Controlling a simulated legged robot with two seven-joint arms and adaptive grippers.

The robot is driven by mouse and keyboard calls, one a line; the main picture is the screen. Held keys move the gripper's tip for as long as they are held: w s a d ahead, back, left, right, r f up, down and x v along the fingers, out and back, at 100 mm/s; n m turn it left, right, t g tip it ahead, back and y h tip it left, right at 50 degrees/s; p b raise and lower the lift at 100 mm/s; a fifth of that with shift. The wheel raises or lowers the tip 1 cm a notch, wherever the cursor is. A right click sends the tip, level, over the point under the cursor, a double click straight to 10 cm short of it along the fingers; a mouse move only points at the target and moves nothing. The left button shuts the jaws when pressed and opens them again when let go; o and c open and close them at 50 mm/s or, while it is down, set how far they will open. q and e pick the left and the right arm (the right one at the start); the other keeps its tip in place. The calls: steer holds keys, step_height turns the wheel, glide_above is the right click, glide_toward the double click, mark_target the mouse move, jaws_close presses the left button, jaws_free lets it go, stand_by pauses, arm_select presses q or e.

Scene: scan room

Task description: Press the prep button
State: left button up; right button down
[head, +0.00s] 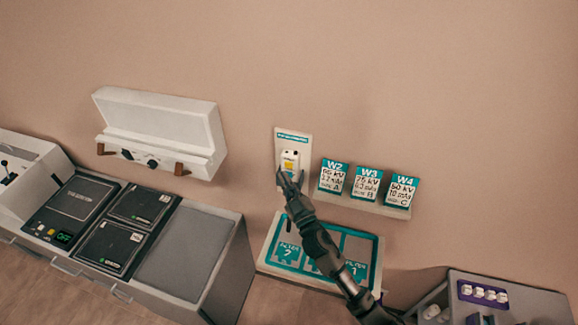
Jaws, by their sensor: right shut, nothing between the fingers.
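A small white hand switch (291,156) with a yellow label hangs on a pale wall plate (279,143) with a teal header. The prep button itself is too small to make out. My right gripper (281,175) is shut and empty, its fingertips at the lower part of the white switch in the picture. I cannot tell whether they touch it. The fingers and arm hide part of the plate below the switch. My left gripper is not in view.
Cards W2 (333,177), W3 (367,184) and W4 (401,190) stand on a ledge to the right. A teal-edged tray (377,262) lies below, behind my forearm. A grey cabinet (187,250) is at left under a white wall box (160,118); a cart (530,295) is at lower right.

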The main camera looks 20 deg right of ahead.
mark_target(291, 168)
steer(key=shift+w+d, duration=0.25)
steer(key=shift+w, duration=0.4)
steer(key=shift+d, duration=0.15)
stand_by(0.6)
steer(key=shift+w+r, duration=0.1)
steer(key=shift+w+d, duration=0.15)
steer(key=shift+w, duration=0.05)
stand_by(0.3)
